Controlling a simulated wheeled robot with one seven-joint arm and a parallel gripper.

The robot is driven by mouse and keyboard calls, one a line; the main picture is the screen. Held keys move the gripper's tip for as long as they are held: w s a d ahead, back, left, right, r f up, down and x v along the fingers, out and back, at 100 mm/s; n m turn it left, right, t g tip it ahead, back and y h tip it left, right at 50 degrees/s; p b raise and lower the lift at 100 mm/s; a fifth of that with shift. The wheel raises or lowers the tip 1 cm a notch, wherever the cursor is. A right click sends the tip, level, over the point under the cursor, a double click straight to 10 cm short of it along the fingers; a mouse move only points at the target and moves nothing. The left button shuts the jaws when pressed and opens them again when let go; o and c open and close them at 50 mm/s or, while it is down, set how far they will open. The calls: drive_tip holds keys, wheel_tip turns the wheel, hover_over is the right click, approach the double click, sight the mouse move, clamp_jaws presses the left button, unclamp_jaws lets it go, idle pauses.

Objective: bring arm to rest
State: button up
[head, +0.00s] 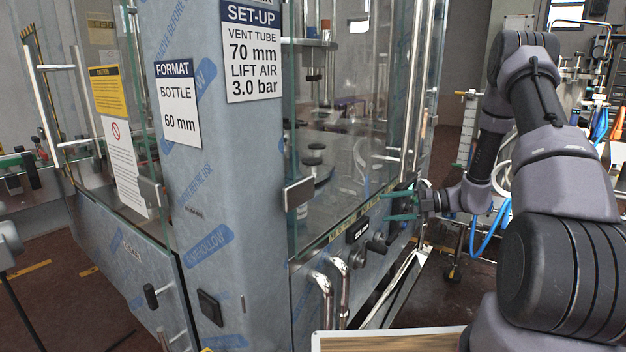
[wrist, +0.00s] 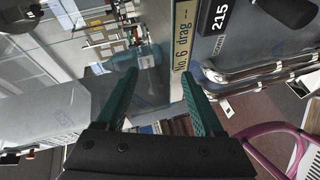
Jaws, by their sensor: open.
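My arm (head: 560,190) reaches from the right side of the head view, bent at the elbow, toward the film-wrapped filler (head: 215,200). My gripper (head: 386,206) has two green fingers, spread apart with nothing visible between them. It is beside the filler's right-hand face, close to the lower edge of the glass; I cannot tell whether it touches. In the wrist view the open fingers of my gripper (wrist: 158,76) point toward the filler's edge, with a yellow label strip reading "No. 6 drag" (wrist: 184,45) by the right finger.
Bent metal pipe handles (head: 336,285) and a dark knob (head: 357,231) stick out of the filler below the glass. A wood-topped surface (head: 390,341) is at the bottom. A trolley with blue hoses (head: 485,235) stands behind my arm. A pink tube (wrist: 275,130) shows in the wrist view.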

drive_tip(key=s+a+r+n+g+h, duration=0.25)
drive_tip(key=s+r+n, duration=0.35)
drive_tip(key=r+n, duration=0.4)
drive_tip(key=s+a+r+n+g+h, duration=0.1)
drive_tip(key=s+r+n+h, duration=0.4)
drive_tip(key=r+n, duration=0.4)
drive_tip(key=s+d+r+n+t+h, duration=0.2)
drive_tip(key=s+r+n+t, duration=0.1)
drive_tip(key=s+r+n, duration=0.3)
drive_tip(key=s+d+r+n+t+h, duration=0.2)
drive_tip(key=s+r+n, duration=0.4)
drive_tip(key=s+n, duration=0.4)
drive_tip(key=shift+s+d+n+t+h, duration=0.35)
drive_tip(key=shift+n+t+h, duration=0.5)
drive_tip(key=shift+n+t, duration=0.35)
drive_tip(key=shift+w, duration=0.1)
